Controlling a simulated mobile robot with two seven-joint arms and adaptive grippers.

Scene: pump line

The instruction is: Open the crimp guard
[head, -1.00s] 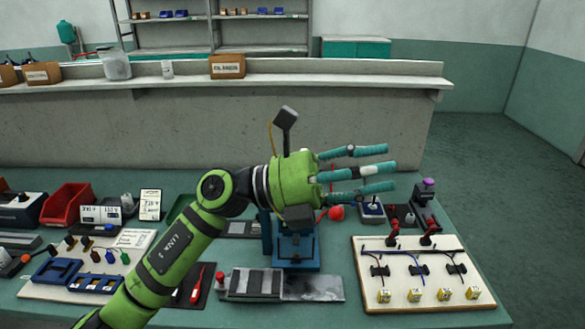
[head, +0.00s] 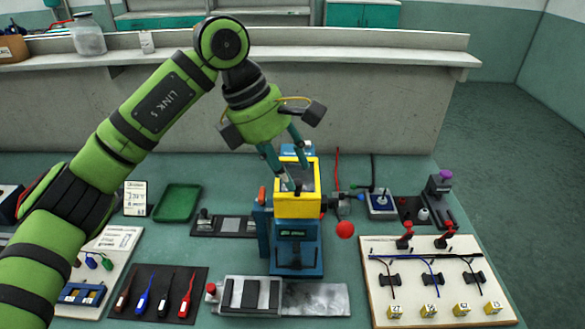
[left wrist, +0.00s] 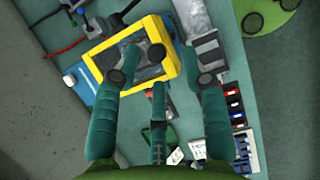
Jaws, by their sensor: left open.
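The crimp guard (head: 297,207) is a yellow box-like frame with a dark, see-through top panel. It sits over the upper part of the blue press (head: 296,250) in the middle of the bench. My left gripper (head: 292,178) points down, its teal fingers open at the guard's top. In the left wrist view the guard (left wrist: 125,36) lies beneath the spread fingers (left wrist: 168,75), partly hidden by them. One fingertip overlaps the dark panel; I cannot tell whether it touches. Nothing is held. My right gripper is not in view.
A red ball-ended part (head: 345,230) is right of the press. A board with wires and yellow blocks (head: 430,290) lies front right. A metal plate (head: 320,299) lies in front.

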